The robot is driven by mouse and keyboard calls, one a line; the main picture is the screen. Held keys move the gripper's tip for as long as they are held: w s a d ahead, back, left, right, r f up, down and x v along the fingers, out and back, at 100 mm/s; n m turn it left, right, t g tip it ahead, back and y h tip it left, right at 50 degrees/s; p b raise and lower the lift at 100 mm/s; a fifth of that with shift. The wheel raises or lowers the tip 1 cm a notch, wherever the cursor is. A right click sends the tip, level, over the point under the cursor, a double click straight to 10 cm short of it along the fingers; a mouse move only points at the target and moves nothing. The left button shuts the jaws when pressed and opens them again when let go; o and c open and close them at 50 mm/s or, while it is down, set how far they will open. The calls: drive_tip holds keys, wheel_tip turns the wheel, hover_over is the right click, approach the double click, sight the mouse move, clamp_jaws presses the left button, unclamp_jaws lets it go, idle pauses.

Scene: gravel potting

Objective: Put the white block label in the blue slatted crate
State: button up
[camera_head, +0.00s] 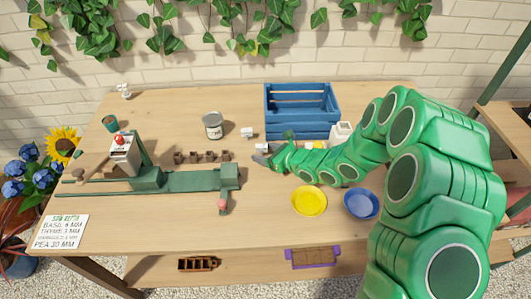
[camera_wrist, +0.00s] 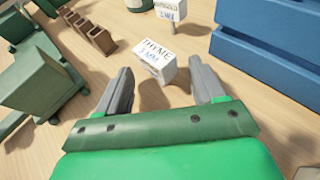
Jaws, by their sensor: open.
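A white block label (camera_wrist: 156,60) reading "THYME 3 MM" lies on the wooden table just ahead of my gripper. It also shows, small, in the head view (camera_head: 261,148). My open gripper (camera_wrist: 160,70) has one finger on either side of the near end of the label, with no clear contact. In the head view my gripper (camera_head: 263,159) is low over the table, left of and nearer than the crate. The blue slatted crate (camera_head: 302,130) stands at the back, and its side shows at the right of the wrist view (camera_wrist: 270,58).
A second white label (camera_wrist: 172,12) stands behind the first. Several small brown pots (camera_head: 203,157) and a green bench device (camera_head: 190,181) lie left. A can (camera_head: 212,125) stands behind. Yellow (camera_head: 309,200) and blue (camera_head: 361,204) bowls are in front.

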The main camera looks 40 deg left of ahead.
drive_tip(key=shift+r, duration=0.15)
drive_tip(key=shift+w+d+r, duration=0.1)
drive_tip(key=shift+d+r, duration=0.05)
drive_tip(key=shift+d, duration=0.2)
drive_tip(key=v, duration=1)
drive_tip(key=shift+d, duration=0.2)
drive_tip(key=shift+d+r, duration=0.2)
drive_tip(key=shift+d, duration=0.15)
